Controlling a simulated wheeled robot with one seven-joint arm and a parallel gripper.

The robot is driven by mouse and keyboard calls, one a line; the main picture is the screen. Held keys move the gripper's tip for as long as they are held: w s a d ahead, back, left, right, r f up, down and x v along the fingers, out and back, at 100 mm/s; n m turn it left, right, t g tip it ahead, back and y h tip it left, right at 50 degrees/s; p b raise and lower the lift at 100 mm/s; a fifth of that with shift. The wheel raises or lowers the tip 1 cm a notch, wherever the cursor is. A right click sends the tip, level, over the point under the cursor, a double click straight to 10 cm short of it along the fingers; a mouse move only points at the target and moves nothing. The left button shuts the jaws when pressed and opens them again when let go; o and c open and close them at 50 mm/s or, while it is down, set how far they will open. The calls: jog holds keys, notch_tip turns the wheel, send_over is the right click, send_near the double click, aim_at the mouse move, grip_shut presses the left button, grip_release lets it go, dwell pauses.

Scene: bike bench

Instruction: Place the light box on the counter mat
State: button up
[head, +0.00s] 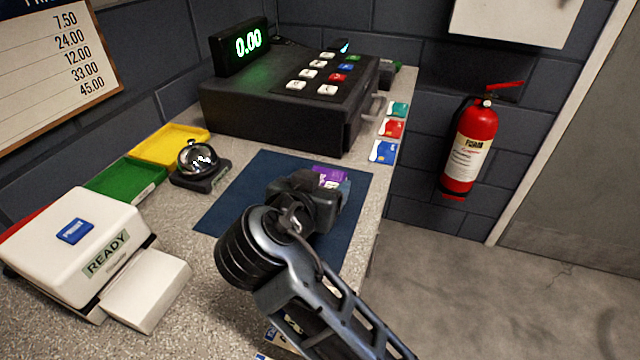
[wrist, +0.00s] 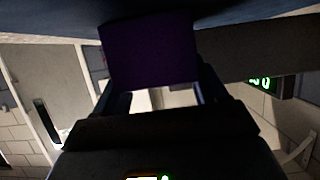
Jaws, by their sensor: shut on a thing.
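The light box is a small purple carton (head: 330,177), mostly hidden behind my gripper in the head view. In the wrist view the purple box (wrist: 152,52) sits between the fingers of my gripper (wrist: 160,98), which is shut on it. The counter mat (head: 265,178) is a dark blue sheet on the speckled counter. My gripper (head: 322,190) is over the right part of the mat with the box. In the wrist view the box is close to the dark blue surface (wrist: 230,14); I cannot tell whether it touches.
A black cash register (head: 275,115) stands behind the mat. A bell (head: 198,160) and coloured trays (head: 125,180) are at its left, a white printer (head: 75,245) at front left. Several coloured cards (head: 390,128) lie along the counter's right edge. A fire extinguisher (head: 470,150) hangs on the wall.

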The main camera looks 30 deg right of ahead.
jog(key=o, duration=1.1)
jog(key=shift+f, duration=0.1)
jog(key=b+v, duration=0.1)
jog(key=v, duration=1.1)
